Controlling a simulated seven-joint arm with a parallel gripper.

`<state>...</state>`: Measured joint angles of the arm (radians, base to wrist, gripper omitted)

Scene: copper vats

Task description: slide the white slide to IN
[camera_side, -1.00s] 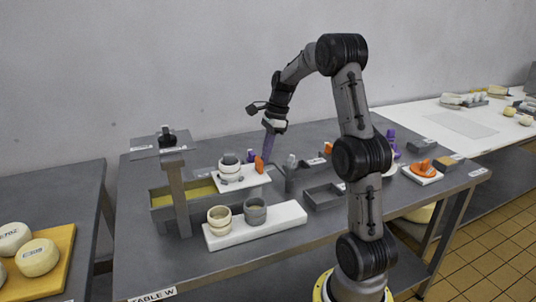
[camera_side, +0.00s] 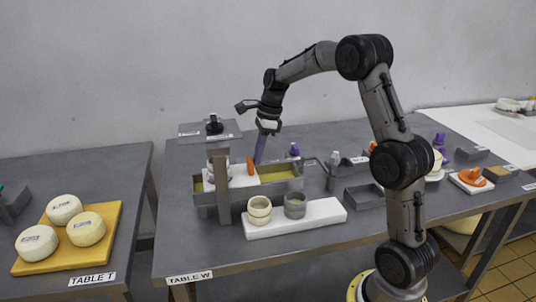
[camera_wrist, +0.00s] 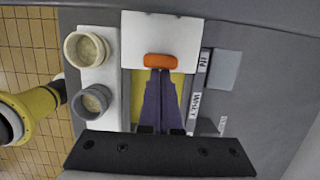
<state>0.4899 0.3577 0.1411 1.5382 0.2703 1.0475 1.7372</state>
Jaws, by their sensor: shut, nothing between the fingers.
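The white slide (camera_side: 243,180) lies over the left part of the grey vat (camera_side: 285,187), with an orange handle (camera_side: 250,165) at its right end. In the wrist view the slide (camera_wrist: 160,30) is at the top and the handle (camera_wrist: 160,61) is at its near edge. My gripper (camera_wrist: 160,72) is shut and empty, its purple fingertips at the handle's near side. They look to be touching it or very close. In the side view my gripper (camera_side: 258,161) is just right of the handle. The IN label (camera_wrist: 203,61) is beside the vat.
A grey post (camera_side: 219,185) stands in front of the slide and hides part of it. A white board (camera_side: 320,212) with a cream cup (camera_side: 259,210) and a grey cup (camera_side: 295,205) lies in front of the vat. A grey tray (camera_side: 364,195) is to the right.

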